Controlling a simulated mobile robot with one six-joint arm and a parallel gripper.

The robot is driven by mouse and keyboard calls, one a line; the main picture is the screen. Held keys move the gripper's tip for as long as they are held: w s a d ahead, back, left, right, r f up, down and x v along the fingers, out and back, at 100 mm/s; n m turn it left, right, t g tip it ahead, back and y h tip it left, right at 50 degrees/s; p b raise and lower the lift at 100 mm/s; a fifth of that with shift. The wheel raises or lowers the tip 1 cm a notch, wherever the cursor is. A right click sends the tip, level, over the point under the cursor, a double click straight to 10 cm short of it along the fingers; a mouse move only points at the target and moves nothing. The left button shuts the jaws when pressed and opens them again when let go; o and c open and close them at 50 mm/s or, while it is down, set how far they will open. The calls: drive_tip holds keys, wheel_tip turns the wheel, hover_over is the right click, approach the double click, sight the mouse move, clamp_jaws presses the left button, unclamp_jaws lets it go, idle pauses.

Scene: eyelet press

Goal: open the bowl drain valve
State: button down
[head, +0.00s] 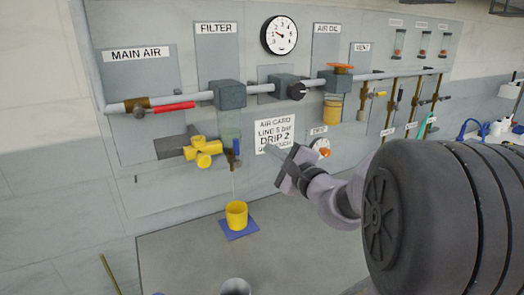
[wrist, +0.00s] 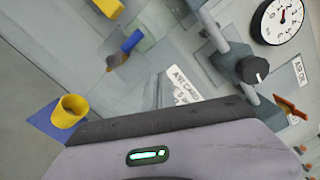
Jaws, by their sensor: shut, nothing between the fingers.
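The filter's clear bowl (head: 229,122) hangs under the dark filter block on the wall panel in the head view. A small blue lever (head: 236,147), which looks like the bowl's drain valve handle, hangs upright at the bowl's lower end. It also shows in the wrist view (wrist: 132,40), above the gripper body. A thin line runs from below the bowl down to a yellow cup (head: 236,215). My gripper (head: 284,166) is shut and empty, to the right of the lever and apart from it. The wrist view hides its fingertips.
The cup stands on a blue mat (head: 239,231); both show left in the wrist view (wrist: 70,110). A paper sign (head: 274,134) is behind my gripper. A red lever (head: 174,107) is upper left.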

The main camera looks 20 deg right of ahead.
drive_tip(key=s, duration=0.6)
drive_tip(key=shift+s+p, duration=0.35)
drive_tip(key=shift+p, duration=0.05)
drive_tip(key=s+a+f+n+g+y, duration=0.1)
drive_tip(key=s+a+n+g+y, duration=0.25)
drive_tip(key=a, duration=0.65)
drive_tip(key=s+a+f+n+g+y, duration=0.1)
drive_tip(key=s+a+n+g+y, duration=0.3)
drive_tip(key=a, duration=0.5)
drive_tip(key=s+a+f+n+g+h, duration=0.3)
drive_tip(key=s+a+f+n+g, duration=0.3)
drive_tip(key=s, duration=0.6)
drive_tip(key=s+d+f+n+t+h, duration=0.1)
drive_tip(key=s+d+f+n+h, duration=0.1)
drive_tip(key=s+d+n+h, duration=0.2)
drive_tip(key=shift+s+f+n, duration=0.3)
drive_tip(key=shift+s+n, duration=0.05)
drive_tip(key=shift+s, duration=0.2)
